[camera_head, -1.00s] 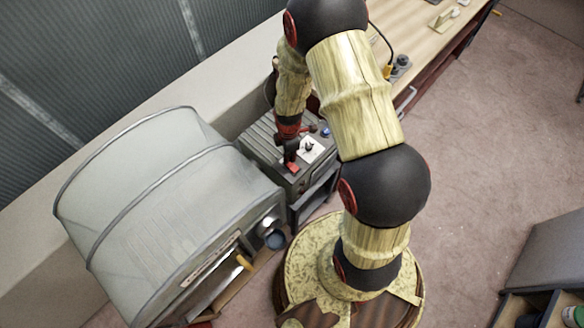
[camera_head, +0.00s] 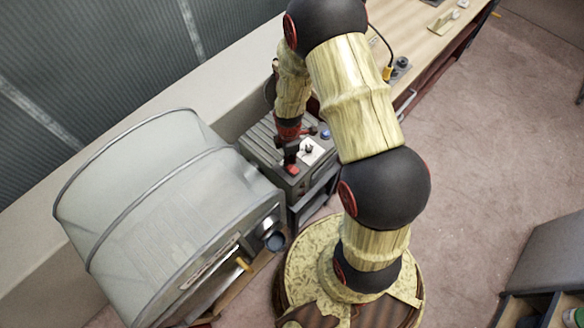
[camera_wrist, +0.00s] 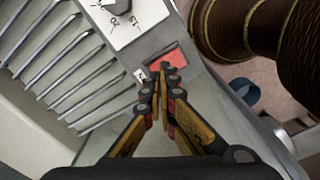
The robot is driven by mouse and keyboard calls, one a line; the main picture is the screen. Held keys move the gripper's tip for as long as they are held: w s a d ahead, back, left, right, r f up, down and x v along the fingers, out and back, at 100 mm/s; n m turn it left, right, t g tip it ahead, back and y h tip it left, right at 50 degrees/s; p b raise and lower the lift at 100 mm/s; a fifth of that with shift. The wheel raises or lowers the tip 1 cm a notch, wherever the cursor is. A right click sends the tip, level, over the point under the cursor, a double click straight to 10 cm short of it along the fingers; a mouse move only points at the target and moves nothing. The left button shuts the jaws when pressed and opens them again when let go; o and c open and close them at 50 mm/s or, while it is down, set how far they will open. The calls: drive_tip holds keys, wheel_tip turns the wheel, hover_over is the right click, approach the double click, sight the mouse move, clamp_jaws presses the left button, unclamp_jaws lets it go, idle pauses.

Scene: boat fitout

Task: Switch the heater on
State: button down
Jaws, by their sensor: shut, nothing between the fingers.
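The heater (camera_head: 262,138) is a grey box with a slatted top, standing between the big drum and the bench. Its slats (camera_wrist: 60,70) show at the left of the wrist view. A white dial plate (camera_wrist: 135,22) with a black knob lies on its top, also seen in the head view (camera_head: 313,152). Beside it is a red rocker switch (camera_wrist: 163,59), with a small white label (camera_wrist: 140,76) next to it. My gripper (camera_wrist: 165,72) is shut and empty. Its fingertips are at the red switch and cover part of it; I cannot tell whether they press it.
A large pale drum-shaped cover (camera_head: 150,200) stands close left of the heater. A wooden bench (camera_head: 425,40) with small items runs behind at the upper right. A grey cabinet (camera_head: 550,255) stands at the lower right. The carpet between is clear.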

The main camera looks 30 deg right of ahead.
drive_tip(key=shift+f+b, duration=0.85)
drive_tip(key=shift+f, duration=0.3)
idle(1.0)
drive_tip(key=shift+r, duration=0.1)
drive_tip(key=shift+r+p, duration=2.4)
drive_tip(key=shift+r, duration=1.1)
drive_tip(key=shift+f, duration=0.1)
